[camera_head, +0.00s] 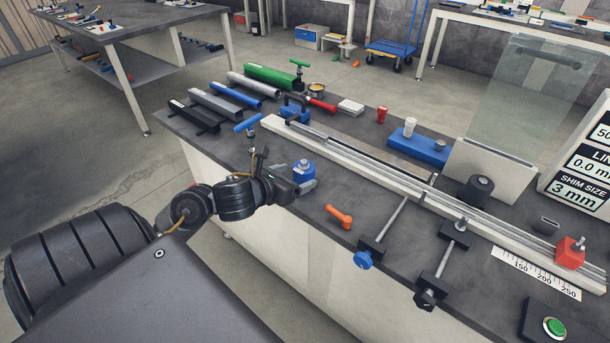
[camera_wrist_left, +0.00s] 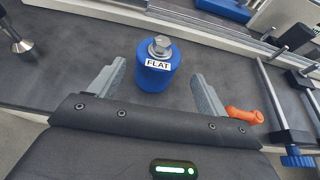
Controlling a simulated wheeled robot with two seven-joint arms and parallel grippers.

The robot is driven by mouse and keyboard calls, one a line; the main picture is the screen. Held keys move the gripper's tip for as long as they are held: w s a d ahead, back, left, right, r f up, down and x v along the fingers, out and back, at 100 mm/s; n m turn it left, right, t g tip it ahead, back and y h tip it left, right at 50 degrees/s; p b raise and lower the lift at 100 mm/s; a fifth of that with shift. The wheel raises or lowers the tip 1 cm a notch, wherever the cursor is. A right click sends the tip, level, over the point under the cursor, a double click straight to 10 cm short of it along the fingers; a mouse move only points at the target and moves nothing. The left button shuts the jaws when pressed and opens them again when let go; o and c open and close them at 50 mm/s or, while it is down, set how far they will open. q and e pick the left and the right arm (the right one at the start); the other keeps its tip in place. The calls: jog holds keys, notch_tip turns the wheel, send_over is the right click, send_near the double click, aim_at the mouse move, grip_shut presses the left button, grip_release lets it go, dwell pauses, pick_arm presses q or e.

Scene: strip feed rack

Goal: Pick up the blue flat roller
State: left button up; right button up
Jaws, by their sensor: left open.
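The blue flat roller (camera_head: 303,171) stands upright on the dark bench top near its front edge, just beyond my left gripper. In the left wrist view the roller (camera_wrist_left: 157,68) shows a white label reading FLAT and a metal bolt on top. My left gripper (camera_wrist_left: 160,85) is open, with one grey finger on each side of the roller's near part and gaps to both. In the head view the left gripper (camera_head: 293,185) partly hides the roller's lower part. My right gripper is not in view.
An orange handle (camera_head: 339,216) lies right of the roller, also close to the right finger in the wrist view. A long rail (camera_head: 350,165) runs behind the roller. Clamps with blue (camera_head: 363,260) and black knobs stand to the right. A blue-handled tool (camera_head: 249,122) stands to the left.

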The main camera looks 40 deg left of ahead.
aim_at(300, 168)
pick_arm(q)
jog(key=shift+w+a, duration=0.1)
jog(key=shift+w, duration=0.15)
jog(key=x, duration=0.3)
jog(key=shift+w+a+f+p, duration=0.15)
jog(key=shift+w+p, duration=0.15)
jog(key=shift+w+f, duration=0.2)
jog(key=shift+w, duration=0.35)
jog(key=c, duration=1.2)
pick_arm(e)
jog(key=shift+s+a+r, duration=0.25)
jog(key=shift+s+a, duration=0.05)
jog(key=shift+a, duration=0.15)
pick_arm(q)
jog(key=shift+r, duration=0.1)
jog(key=shift+r, duration=0.65)
jog(key=s+a+r+p, duration=0.5)
jog(key=s+a+r, duration=0.3)
jog(key=s+r, duration=0.3)
jog(key=shift+s+r, duration=0.25)
jog(key=shift+s, duration=0.05)
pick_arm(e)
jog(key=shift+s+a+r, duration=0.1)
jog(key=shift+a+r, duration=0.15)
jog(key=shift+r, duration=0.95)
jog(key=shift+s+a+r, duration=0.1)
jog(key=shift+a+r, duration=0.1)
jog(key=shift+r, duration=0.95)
